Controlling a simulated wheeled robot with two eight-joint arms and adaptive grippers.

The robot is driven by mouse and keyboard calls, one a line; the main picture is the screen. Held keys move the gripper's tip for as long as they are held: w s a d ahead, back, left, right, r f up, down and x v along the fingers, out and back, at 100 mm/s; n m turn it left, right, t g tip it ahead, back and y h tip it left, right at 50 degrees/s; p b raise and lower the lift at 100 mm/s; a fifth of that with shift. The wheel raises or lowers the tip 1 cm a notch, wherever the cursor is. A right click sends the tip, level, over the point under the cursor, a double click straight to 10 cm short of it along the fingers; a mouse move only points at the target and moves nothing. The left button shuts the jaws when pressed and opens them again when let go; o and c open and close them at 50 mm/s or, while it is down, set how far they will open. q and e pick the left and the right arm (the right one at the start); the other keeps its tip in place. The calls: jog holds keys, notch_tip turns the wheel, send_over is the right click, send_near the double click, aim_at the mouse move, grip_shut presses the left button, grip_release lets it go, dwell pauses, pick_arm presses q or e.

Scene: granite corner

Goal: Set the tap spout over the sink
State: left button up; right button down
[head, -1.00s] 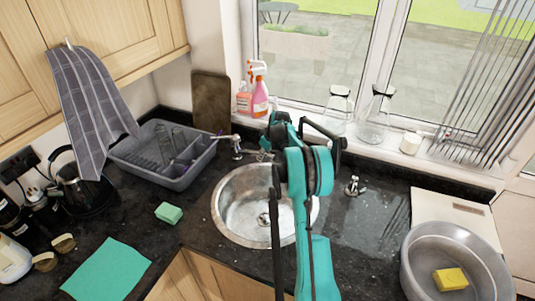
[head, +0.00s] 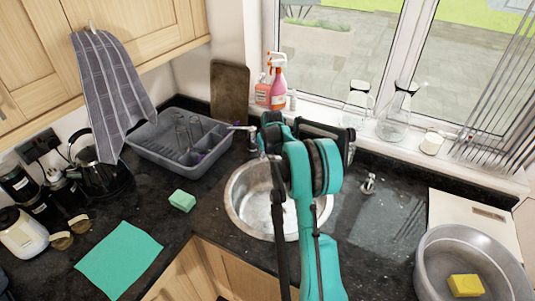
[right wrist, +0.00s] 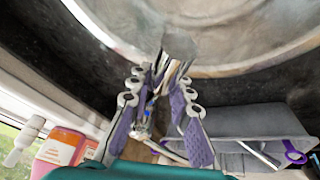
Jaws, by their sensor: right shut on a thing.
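The round steel sink (head: 250,205) is set in the dark granite worktop, and my right arm covers part of it. The tap's lever handle (head: 242,128) shows behind the sink, left of my right gripper (head: 272,138). My arm hides most of the tap spout in the head view. In the right wrist view my right gripper (right wrist: 160,88) is shut with its purple-padded fingers either side of the shiny metal spout (right wrist: 178,46). The spout's end shows against the sink (right wrist: 235,55); its exact height over the bowl cannot be told. My left gripper is out of view.
A grey dish rack (head: 158,152) stands left behind the sink, with spray bottles (head: 277,82) near the window. A green sponge (head: 182,200) and green cloth (head: 118,261) lie left. A grey basin (head: 430,262) with a yellow sponge (head: 466,285) stands right. Glass bottles line the sill.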

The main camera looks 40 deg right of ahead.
jog(key=c, duration=1.4)
grip_release()
jog(key=shift+o, duration=0.2)
jog(key=shift+r, duration=0.1)
jog(key=v, duration=1.2)
jog(key=shift+a, duration=0.1)
jog(key=s+a+r+t+b, duration=0.1)
jog(key=s+a+b, duration=0.1)
jog(key=s+a, duration=0.55)
jog(key=s+a+r+b, duration=0.1)
jog(key=s+a+b, duration=0.25)
jog(key=a, duration=0.65)
jog(key=s+a+f+n+t+y+b, duration=0.1)
jog(key=s+a+f, duration=0.4)
jog(key=s, duration=0.4)
jog(key=s+a+f+t+b, duration=0.1)
jog(key=s+a+f+b, duration=0.1)
jog(key=s+a+f, duration=0.4)
jog(key=s+a, duration=0.1)
jog(key=s, duration=0.1)
jog(key=shift+s+n+y, duration=0.35)
jog(key=shift+n+y, duration=0.05)
